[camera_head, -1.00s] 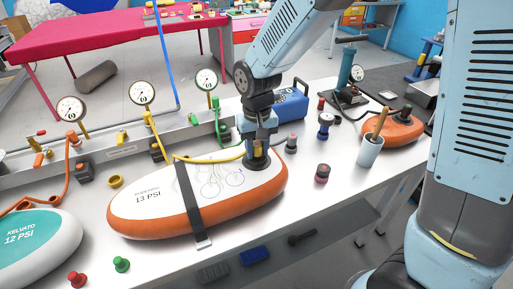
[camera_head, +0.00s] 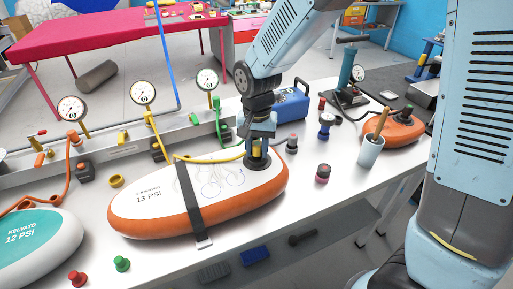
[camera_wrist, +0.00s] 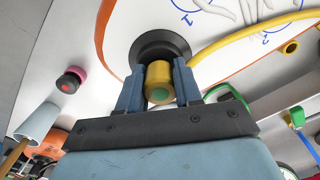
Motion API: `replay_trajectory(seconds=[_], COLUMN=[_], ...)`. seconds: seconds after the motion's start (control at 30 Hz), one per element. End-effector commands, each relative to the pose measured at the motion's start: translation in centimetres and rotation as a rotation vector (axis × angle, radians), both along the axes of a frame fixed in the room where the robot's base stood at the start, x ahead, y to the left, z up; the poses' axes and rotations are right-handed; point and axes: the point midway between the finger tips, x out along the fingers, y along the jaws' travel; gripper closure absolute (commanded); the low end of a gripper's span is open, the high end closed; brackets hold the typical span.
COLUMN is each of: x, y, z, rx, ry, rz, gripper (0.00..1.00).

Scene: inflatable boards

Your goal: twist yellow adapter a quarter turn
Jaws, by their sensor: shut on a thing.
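The yellow adapter (camera_wrist: 158,82) sits in the black valve ring (camera_wrist: 150,47) at the right end of the white and orange inflatable board (camera_head: 140,215). My gripper (camera_wrist: 158,90) is shut on the yellow adapter, with one blue finger on each side of it. In the head view the gripper (camera_head: 258,148) points down over the valve, and the adapter shows as a small yellow patch. The yellow hose (camera_wrist: 250,38) runs to the adapter from the gauge rail; where it joins is partly hidden.
A black strap (camera_head: 190,205) crosses the board. Gauges (camera_head: 143,93) stand along the rail behind. A blue pump box (camera_head: 291,106), a cup (camera_head: 369,152) and loose knobs (camera_head: 323,173) stand to the right. A teal board (camera_head: 40,240) lies at the left.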

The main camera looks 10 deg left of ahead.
Motion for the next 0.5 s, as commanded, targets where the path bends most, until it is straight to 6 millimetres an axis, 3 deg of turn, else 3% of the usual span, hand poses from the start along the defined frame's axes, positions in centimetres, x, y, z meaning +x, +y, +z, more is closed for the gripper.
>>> replay_trajectory(seconds=[0.5], x=[0.04], y=[0.16], z=[0.02], rx=[0.001], ry=[0.000], rz=[-0.412], gripper=[0.93])
